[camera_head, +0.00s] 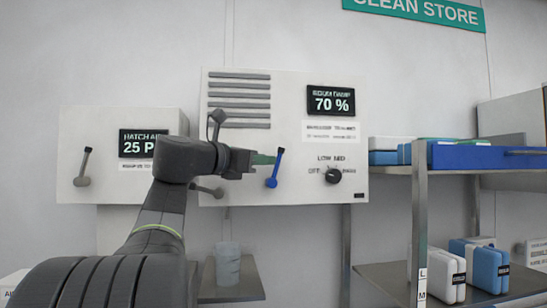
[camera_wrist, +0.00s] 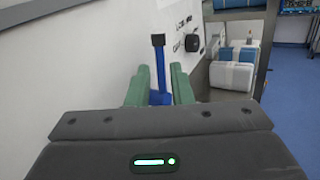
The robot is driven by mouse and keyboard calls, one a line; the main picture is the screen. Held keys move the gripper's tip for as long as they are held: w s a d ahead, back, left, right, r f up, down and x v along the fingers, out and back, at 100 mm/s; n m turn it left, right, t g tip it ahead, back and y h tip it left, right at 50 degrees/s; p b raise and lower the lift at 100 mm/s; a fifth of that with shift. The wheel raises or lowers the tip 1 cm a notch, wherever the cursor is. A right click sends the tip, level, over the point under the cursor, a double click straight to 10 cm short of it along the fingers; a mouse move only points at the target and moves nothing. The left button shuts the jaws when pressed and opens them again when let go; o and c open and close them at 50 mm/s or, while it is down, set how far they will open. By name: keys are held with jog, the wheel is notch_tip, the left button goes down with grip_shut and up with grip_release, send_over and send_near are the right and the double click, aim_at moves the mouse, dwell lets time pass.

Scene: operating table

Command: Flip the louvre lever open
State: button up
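A blue lever (camera_head: 276,168) stands near upright, tilted slightly right, on the white panel (camera_head: 290,104) with the grey louvre slats (camera_head: 239,98). My gripper (camera_head: 265,158) reaches it from the left in the head view, its green fingertips close beside the stalk. In the wrist view the blue lever (camera_wrist: 158,70) shows between the two green fingers (camera_wrist: 160,85), its dark knob above them. The fingers are apart, with a narrow gap around the stalk. Contact cannot be told. Another grey lever (camera_head: 207,190) lies sideways on the same panel, partly behind my arm.
A black rotary knob (camera_head: 333,175) is right of the blue lever. A separate box (camera_head: 105,150) at left carries a grey lever (camera_head: 83,167). A shelf (camera_head: 420,190) with blue and white packs stands at right. A translucent cup (camera_head: 228,264) sits below the panel.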

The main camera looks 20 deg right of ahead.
aim_at(276, 165)
jog(key=shift+p+x, duration=0.3)
jog(key=shift+x, duration=1.8)
jog(key=shift+c, duration=0.4)
grip_shut()
